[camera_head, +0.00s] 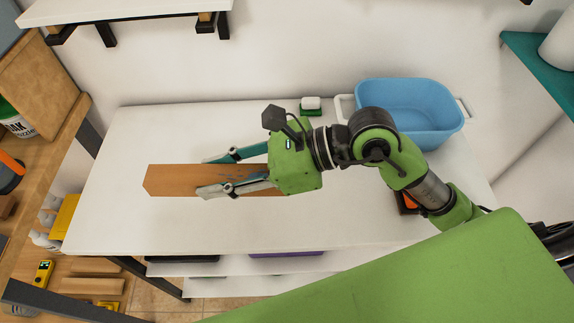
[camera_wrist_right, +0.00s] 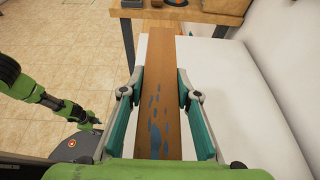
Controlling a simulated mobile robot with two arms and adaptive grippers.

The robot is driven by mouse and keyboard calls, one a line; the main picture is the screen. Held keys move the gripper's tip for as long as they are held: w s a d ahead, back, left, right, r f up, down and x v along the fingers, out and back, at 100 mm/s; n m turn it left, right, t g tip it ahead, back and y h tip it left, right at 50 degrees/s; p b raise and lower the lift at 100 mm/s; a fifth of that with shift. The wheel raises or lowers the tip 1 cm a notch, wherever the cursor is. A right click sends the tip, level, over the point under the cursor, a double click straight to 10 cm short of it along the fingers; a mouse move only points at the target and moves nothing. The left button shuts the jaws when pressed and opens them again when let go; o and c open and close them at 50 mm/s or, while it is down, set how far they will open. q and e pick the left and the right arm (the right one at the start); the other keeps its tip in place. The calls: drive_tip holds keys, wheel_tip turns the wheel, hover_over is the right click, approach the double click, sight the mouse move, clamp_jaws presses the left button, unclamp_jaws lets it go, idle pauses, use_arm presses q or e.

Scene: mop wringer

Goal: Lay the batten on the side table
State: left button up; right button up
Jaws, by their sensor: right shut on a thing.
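The batten is a flat brown board (camera_head: 170,181) with clipped corners, over the white-topped side table (camera_head: 125,135) in the head view. In the right wrist view the batten (camera_wrist_right: 160,60) runs away from me between the fingers, with blue-grey smudges on its face. My right gripper (camera_head: 203,177) is shut across the batten's edges, one finger on each side; its fingers also show in the right wrist view (camera_wrist_right: 165,82). I cannot tell whether the batten touches the tabletop. A green and dark arm at the left of the right wrist view seems my left; its gripper (camera_wrist_right: 90,121) is too small to read.
A blue tub (camera_head: 410,105) and a green-and-white sponge-like block (camera_head: 311,105) stand at the table's back. An orange-and-black item (camera_head: 407,202) lies partly behind my arm. A wooden workbench (camera_head: 45,165) stands to the left. The tabletop's front left is clear.

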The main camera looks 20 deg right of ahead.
drive_tip(key=shift+s+a+f, duration=0.2)
drive_tip(key=shift+s+a, duration=0.25)
drive_tip(key=shift+a, duration=0.25)
drive_tip(key=shift+s+a+f+g, duration=0.1)
drive_tip(key=shift+s+f+g, duration=0.05)
drive_tip(key=shift+g, duration=0.15)
hover_over(286, 200)
drive_tip(key=a, duration=0.5)
wheel_tip(286, 200, down, 4)
drive_tip(key=d+f, duration=0.3)
drive_tip(key=f, duration=0.1)
drive_tip(key=shift+s+d, duration=0.1)
drive_tip(key=shift+d, duration=0.2)
drive_tip(key=shift+d+f, duration=0.4)
drive_tip(key=shift+f, duration=0.05)
drive_tip(key=f, duration=0.3)
drive_tip(key=shift+d+f+p, duration=0.1)
drive_tip(key=shift+d+p, duration=0.2)
drive_tip(key=shift+p, duration=0.1)
drive_tip(key=shift+f, duration=0.25)
use_arm(q)
drive_tip(key=shift+s+d, duration=0.1)
drive_tip(key=shift+s, duration=0.45)
use_arm(e)
drive_tip(key=shift+f, duration=0.1)
